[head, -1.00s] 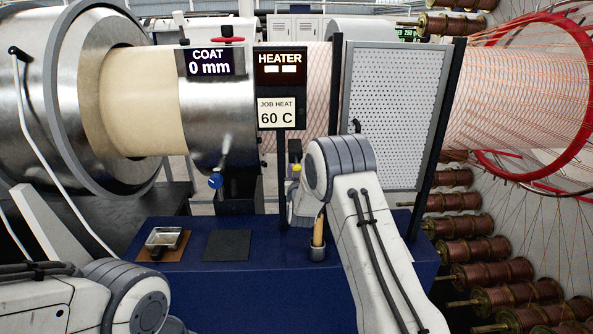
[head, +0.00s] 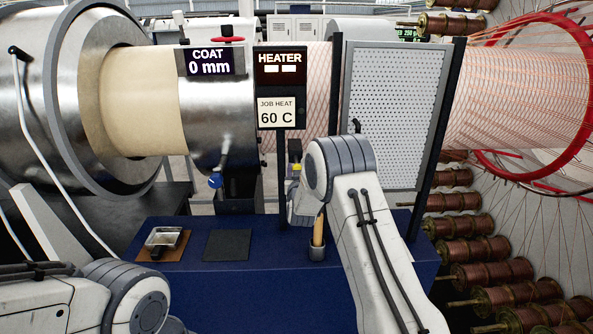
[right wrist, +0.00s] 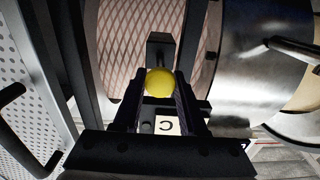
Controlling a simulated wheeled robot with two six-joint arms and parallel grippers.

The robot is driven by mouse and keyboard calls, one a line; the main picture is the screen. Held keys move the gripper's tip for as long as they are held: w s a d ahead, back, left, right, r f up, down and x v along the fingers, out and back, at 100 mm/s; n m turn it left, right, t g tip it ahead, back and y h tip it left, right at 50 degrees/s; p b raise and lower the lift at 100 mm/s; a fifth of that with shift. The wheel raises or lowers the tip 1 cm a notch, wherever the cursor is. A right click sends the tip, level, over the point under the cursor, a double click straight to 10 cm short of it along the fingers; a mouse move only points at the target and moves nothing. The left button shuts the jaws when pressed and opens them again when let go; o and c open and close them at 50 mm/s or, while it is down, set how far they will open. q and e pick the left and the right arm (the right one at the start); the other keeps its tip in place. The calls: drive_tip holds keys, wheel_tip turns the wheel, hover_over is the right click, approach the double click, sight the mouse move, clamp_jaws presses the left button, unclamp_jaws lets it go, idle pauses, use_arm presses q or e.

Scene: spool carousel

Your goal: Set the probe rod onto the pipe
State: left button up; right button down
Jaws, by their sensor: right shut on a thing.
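The probe rod's yellow grip (right wrist: 159,84) shows in the right wrist view as a round end between the two dark fingers of my right gripper (right wrist: 159,76), which is shut on it. A dark block (right wrist: 161,46) lies just past the yellow end. The pipe (right wrist: 128,40), with a criss-cross wire pattern, is behind. In the head view the pipe (head: 318,108) runs behind the heater sign, and my right gripper (head: 294,166) is small below that sign, partly behind my arm. Contact between rod and pipe cannot be told. My left gripper is out of view.
A perforated panel (head: 394,115) stands right of the heater sign (head: 281,72). Copper spools (head: 490,275) line the right.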

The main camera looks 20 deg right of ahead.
drive_tip(key=shift+f+b+x, duration=0.2)
drive_tip(key=shift+b+x, duration=0.7)
drive_tip(key=shift+x, duration=0.15)
drive_tip(key=shift+w+r, duration=0.2)
drive_tip(key=shift+w, duration=0.15)
drive_tip(key=shift+c, duration=2.4)
unclamp_jaws()
drive_tip(key=shift+s, duration=0.1)
drive_tip(key=b+v, duration=0.4)
drive_tip(key=v, duration=0.6)
drive_tip(key=shift+s+b, duration=0.15)
drive_tip(key=shift+b, duration=0.2)
drive_tip(key=shift+r, duration=0.1)
